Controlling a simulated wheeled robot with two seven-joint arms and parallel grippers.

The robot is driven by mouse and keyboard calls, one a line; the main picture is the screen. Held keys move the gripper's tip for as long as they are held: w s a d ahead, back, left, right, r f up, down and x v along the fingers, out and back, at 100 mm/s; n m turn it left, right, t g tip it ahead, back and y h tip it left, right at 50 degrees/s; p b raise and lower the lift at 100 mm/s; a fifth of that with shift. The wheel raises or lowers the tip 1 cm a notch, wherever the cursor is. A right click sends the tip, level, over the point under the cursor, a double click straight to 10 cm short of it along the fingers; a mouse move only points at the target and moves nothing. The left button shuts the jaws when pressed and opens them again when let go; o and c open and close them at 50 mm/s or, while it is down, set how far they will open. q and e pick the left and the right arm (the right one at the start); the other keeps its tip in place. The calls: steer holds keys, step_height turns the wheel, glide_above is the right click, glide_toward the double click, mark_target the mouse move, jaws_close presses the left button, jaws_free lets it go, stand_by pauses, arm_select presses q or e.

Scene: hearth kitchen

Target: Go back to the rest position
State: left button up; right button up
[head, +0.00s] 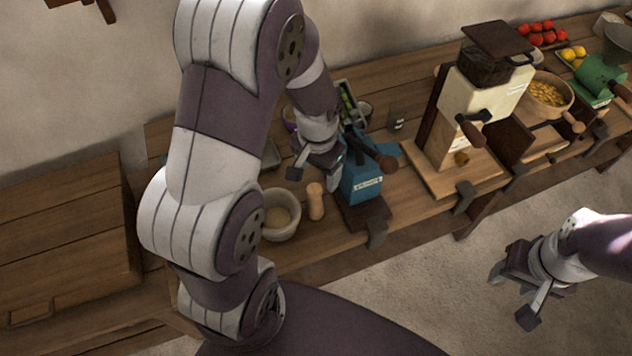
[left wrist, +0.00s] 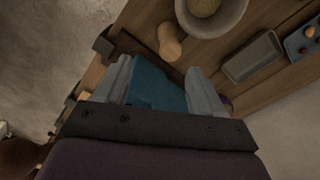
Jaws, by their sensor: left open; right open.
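My left arm rises at the left of the head view and bends over the wooden counter. My left gripper (head: 316,160) is open, just beside and above a blue hand mill (head: 360,185) that bears a white label. In the left wrist view my two fingers (left wrist: 158,88) are apart, with the blue mill body (left wrist: 155,84) showing between and beyond them. I cannot tell whether they touch it. My right gripper (head: 513,290) is open and empty over the floor at the right, in front of the counter.
A mortar bowl (head: 281,214) and a wooden pestle (head: 316,201) stand left of the mill. A cream grinder (head: 473,118) stands to its right. Beyond are a bowl of yellow pieces (head: 547,94), a green mill (head: 598,78) and red produce (head: 541,34). The floor (head: 420,270) in front is clear.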

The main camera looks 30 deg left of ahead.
arm_select(q)
steer(key=s+d+r+n+t, duration=0.1)
steer(key=s+d+r, duration=0.2)
steer(key=s, duration=0.4)
steer(key=shift+d+r+n, duration=0.35)
steer(key=shift+r+n, duration=0.05)
steer(key=shift+r, duration=0.5)
steer(key=shift+s, duration=0.1)
